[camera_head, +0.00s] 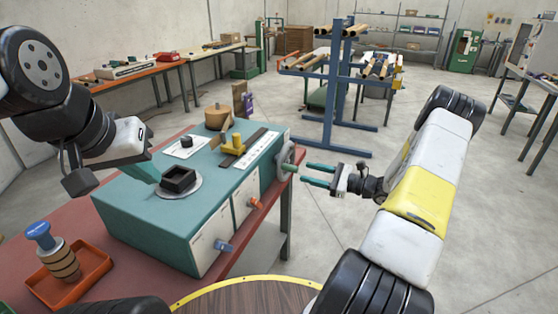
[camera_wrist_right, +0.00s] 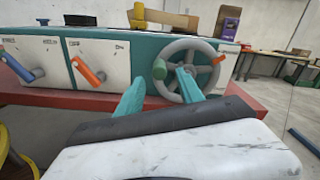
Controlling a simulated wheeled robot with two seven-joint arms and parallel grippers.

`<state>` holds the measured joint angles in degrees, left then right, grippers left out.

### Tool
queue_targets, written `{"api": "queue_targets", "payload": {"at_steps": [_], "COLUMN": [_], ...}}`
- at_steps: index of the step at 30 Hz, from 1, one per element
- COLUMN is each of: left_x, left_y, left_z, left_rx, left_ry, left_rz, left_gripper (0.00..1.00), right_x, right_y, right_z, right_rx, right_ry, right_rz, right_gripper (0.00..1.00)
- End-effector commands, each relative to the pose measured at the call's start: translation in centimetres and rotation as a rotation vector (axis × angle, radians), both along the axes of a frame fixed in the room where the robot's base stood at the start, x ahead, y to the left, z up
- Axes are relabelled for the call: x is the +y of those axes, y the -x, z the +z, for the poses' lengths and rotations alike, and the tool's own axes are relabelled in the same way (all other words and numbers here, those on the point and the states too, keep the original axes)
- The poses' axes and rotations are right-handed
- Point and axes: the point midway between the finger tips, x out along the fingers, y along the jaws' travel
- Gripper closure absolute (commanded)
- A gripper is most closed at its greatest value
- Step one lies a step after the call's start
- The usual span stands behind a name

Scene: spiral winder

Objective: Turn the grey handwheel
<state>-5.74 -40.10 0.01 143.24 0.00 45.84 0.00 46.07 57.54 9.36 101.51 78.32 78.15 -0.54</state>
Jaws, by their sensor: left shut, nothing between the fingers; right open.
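The grey handwheel (camera_head: 285,153) is on the right end of the teal winder box (camera_head: 160,225). My left gripper (camera_head: 146,172) is shut and empty above the box's left part, near a black square block.
The box stands on a red table (camera_head: 60,225). On its front are an orange lever (camera_head: 255,203) and a blue lever (camera_head: 225,246). An orange tray (camera_head: 95,268) with a blue-topped spool stands at the lower left. A blue rack (camera_head: 333,95) stands behind; floor right of the table is clear.

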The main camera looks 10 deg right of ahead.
Motion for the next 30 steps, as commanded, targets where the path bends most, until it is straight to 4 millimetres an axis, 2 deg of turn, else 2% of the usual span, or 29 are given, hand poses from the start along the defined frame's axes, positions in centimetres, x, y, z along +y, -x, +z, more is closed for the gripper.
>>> {"api": "queue_targets", "payload": {"at_steps": [12,24,26,30], "left_x": [0.0,0.0,0.0,0.0], "left_y": [0.0,0.0,0.0,0.0], "left_z": [0.0,0.0,0.0,0.0], "left_rx": [0.000,0.000,0.000,0.000], "left_ry": [0.000,0.000,0.000,0.000], "left_rz": [0.000,0.000,0.000,0.000], "left_gripper": [1.00,1.00,1.00,1.00], "right_x": [5.3,6.1,6.1,6.1], "right_y": [-3.4,-4.0,-4.0,-4.0], "right_z": [0.1,0.1,0.1,0.1], "right_rx": [-0.001,0.000,0.000,0.000], "right_ry": [0.002,0.003,0.003,0.003], "right_rz": [0.006,0.004,0.004,0.004], "right_gripper": [0.56,0.56,0.66,0.93]}}
